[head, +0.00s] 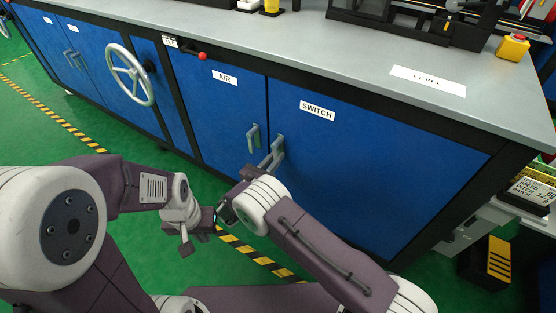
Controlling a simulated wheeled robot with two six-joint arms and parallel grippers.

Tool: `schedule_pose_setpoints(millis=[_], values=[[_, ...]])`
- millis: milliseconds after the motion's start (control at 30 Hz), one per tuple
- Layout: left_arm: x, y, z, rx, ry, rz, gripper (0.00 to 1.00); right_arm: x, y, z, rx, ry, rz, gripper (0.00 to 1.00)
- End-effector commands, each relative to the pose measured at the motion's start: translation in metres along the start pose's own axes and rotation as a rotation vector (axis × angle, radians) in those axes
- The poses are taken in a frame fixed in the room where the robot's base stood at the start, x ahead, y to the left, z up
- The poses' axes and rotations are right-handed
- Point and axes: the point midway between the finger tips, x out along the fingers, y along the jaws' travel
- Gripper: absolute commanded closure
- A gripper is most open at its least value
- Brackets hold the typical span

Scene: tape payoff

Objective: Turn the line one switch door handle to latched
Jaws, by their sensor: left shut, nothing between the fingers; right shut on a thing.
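The blue switch door (370,165), labelled SWITCH, is closed flush in the cabinet front. Its grey handle (278,147) is at the door's upper left edge. My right gripper (266,163) is at this handle, shut on it; my own wrist hides part of the grip, and I cannot tell the handle's exact angle. My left gripper (204,230) is lower left, shut and empty, apart from the cabinet and above the green floor.
The blue AIR door (215,110) with its upright grey handle (253,138) is close beside my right gripper. A handwheel (130,75) and a red-knobbed lever (202,56) stick out further left. The grey worktop (300,50) overhangs the doors. Green floor is open in front.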

Motion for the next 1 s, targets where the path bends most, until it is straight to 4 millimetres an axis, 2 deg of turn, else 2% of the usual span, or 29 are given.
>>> schedule_pose_setpoints(millis=[300, 767, 800, 833, 1000], values=[[0.0039, -0.0001, 0.0004, 0.0, 0.0, 0.0, 1.0, 0.0, 0.0041, -0.0008, 0.077, 0.001, 0.0, 1.0], [0.0039, -0.0001, 0.0004, 0.0, 0.0, 0.0, 1.0, 0.0, 0.0049, -0.0002, 0.088, 0.001, 0.001, 1.0], [0.0039, -0.0001, 0.0004, 0.0, 0.0, 0.0, 1.0, 0.0, 0.0049, -0.0002, 0.088, 0.001, 0.001, 0.74], [0.0039, -0.0001, 0.0004, 0.0, 0.0, 0.0, 1.0, 0.0, 0.0049, -0.0002, 0.088, 0.001, 0.001, 0.66], [0.0039, -0.0001, 0.0004, 0.0, 0.0, 0.0, 1.0, 0.0, 0.0049, 0.0001, 0.087, 0.001, 0.0, 0.64]])
